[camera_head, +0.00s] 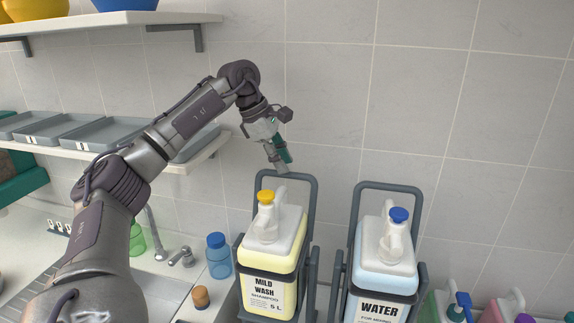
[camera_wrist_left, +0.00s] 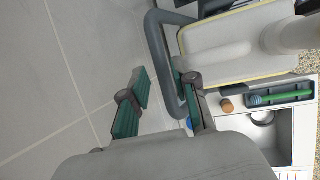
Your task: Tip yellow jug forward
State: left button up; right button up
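The yellow jug (camera_head: 271,262), labelled "MILD WASH SHAMPOO 5 L", stands upright in a grey tipping cradle (camera_head: 315,215). It has a white top, a handle and a yellow cap (camera_head: 266,197). The cradle's tall grey loop rises behind the jug. My left gripper (camera_head: 281,162) points down at the top bar of this loop, above and behind the jug. In the left wrist view the gripper (camera_wrist_left: 162,88) is open, its green-padded fingers apart. The loop bar (camera_wrist_left: 158,45) shows close to the right finger; I cannot tell if they touch. My right gripper is not in view.
A water jug (camera_head: 383,265) with a blue cap stands in a similar cradle to the right. A blue bottle (camera_head: 219,257), a tap (camera_head: 181,257) and a brown-topped bottle (camera_head: 201,297) are at the left. A shelf with grey trays (camera_head: 100,133) hangs behind my left arm. Tiled wall lies close behind.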

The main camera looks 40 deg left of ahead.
pick_arm(q)
jog(key=shift+w+d+f, duration=0.15)
jog(key=shift+w+f, duration=0.1)
jog(key=shift+f, duration=0.35)
jog(key=shift+w+d+f, duration=0.1)
jog(key=shift+w+f, duration=0.05)
jog(key=shift+f, duration=0.15)
jog(key=shift+d+f, duration=0.25)
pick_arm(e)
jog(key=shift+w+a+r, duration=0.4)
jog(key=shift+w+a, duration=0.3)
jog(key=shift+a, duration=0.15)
pick_arm(q)
jog(key=shift+a+f, duration=0.1)
jog(key=shift+c, duration=0.4)
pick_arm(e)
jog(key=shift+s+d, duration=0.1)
pick_arm(q)
grip_shut()
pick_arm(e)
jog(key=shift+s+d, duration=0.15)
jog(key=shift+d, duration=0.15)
